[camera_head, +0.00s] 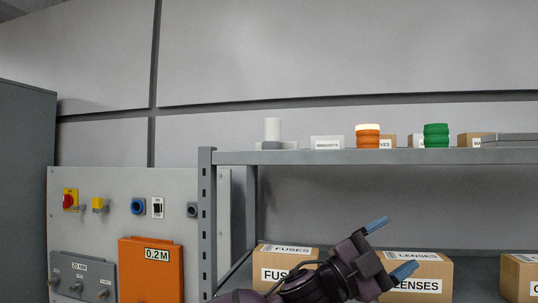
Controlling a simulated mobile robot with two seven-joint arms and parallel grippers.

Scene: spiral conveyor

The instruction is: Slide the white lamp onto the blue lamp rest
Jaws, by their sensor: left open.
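A white cylinder (272,129), which looks like the white lamp, stands upright at the left end of the top shelf. A low grey piece is at its foot. I cannot make out a blue lamp rest in this view. My left gripper (390,247) is open and empty, with blue fingertips pointing up and right. It is lower than the top shelf and right of the white cylinder, in front of the cardboard boxes. My right gripper is not in view.
The top shelf (330,157) also holds an orange lamp (367,137), a green lamp (436,136) and small labelled boxes. Below are a FUSES box (290,249) and a LENSES box (440,268). A grey post (207,220) and a switch panel (110,222) stand left.

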